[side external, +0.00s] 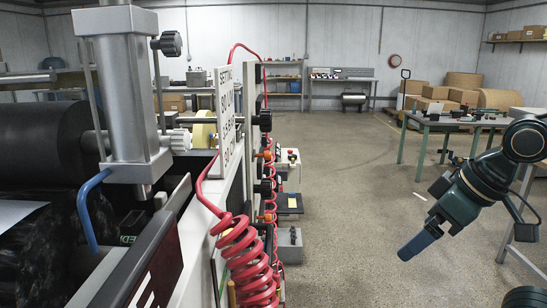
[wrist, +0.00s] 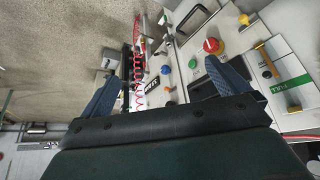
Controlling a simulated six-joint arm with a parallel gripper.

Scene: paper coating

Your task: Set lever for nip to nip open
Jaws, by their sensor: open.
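My gripper (side external: 419,244) is at the right of the side external view, pointing down and left over open floor, well apart from the machine. In the wrist view its two blue fingers (wrist: 164,85) are spread wide with nothing between them. The machine's side panel (wrist: 184,78) lies beyond the fingers. It carries an orange-yellow lever (wrist: 266,62), a red knob (wrist: 213,46) and small blue and orange knobs. In the side external view, orange and black handles (side external: 264,155) stick out along the machine's side. I cannot tell which one is the nip lever.
A coiled red hose (side external: 248,262) hangs at the machine's near corner. A white sign board (side external: 226,118) stands above the side. A green-legged table (side external: 455,122) is at the back right. The floor (side external: 350,200) between machine and gripper is clear.

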